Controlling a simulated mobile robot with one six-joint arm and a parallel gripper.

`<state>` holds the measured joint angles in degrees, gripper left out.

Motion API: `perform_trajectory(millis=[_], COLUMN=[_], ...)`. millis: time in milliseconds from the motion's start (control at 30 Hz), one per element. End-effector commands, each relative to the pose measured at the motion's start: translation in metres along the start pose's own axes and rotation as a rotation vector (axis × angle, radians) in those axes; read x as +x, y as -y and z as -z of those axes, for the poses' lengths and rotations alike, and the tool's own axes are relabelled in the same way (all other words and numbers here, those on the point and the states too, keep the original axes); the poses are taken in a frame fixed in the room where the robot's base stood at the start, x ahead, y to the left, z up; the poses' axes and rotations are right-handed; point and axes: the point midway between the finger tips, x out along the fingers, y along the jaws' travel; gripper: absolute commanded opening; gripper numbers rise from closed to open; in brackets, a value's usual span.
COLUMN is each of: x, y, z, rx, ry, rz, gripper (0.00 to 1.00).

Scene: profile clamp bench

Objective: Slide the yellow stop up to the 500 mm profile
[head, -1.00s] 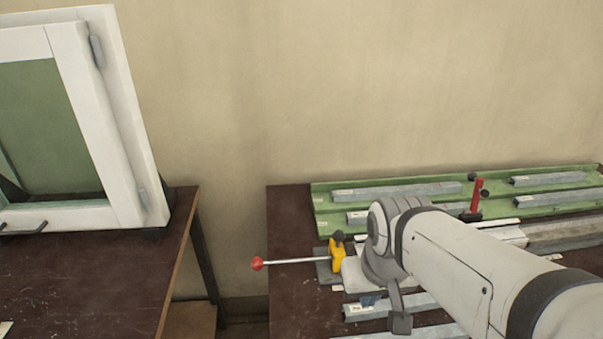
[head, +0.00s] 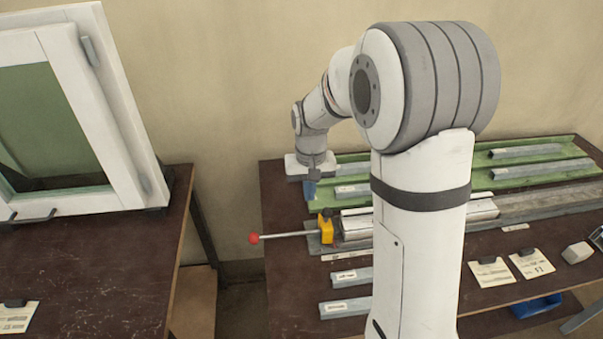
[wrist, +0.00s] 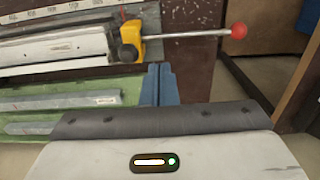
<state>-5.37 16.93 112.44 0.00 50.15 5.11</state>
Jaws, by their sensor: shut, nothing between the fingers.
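The yellow stop (head: 326,231), with a dark knob on top, sits at the left end of the clamp bench. A metal rod runs left from it to a red ball (head: 254,238). A pale profile (head: 357,226) lies just right of the stop; its label is unreadable. In the wrist view, the stop (wrist: 130,42) is beside the profile's end (wrist: 70,47), apparently with a small gap. My gripper (head: 311,192) is above and behind the stop, its blue fingers pointing down. The fingers (wrist: 159,85) are shut and empty, apart from the stop.
A green tray (head: 560,140) with several grey profiles lies along the back. More labelled profiles (head: 350,277) lie in front of the bench. Paper notes (head: 490,272) and a grey block (head: 577,252) are at right. A window frame (head: 90,110) stands on the left table.

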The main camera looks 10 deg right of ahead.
Motion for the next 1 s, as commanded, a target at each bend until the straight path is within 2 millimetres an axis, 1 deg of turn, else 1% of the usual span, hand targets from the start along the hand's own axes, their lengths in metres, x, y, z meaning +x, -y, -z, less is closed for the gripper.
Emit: perform_trajectory(millis=[33, 167, 1000], x=[0.001, 0.007, 0.068], y=[0.002, 0.003, 0.002], z=[0.004, 0.008, 0.007], rx=[0.0, 0.001, 0.003], ry=[0.005, 0.009, 0.01], rz=[-0.001, -0.001, -0.001], gripper=[0.0, 0.0, 0.0])
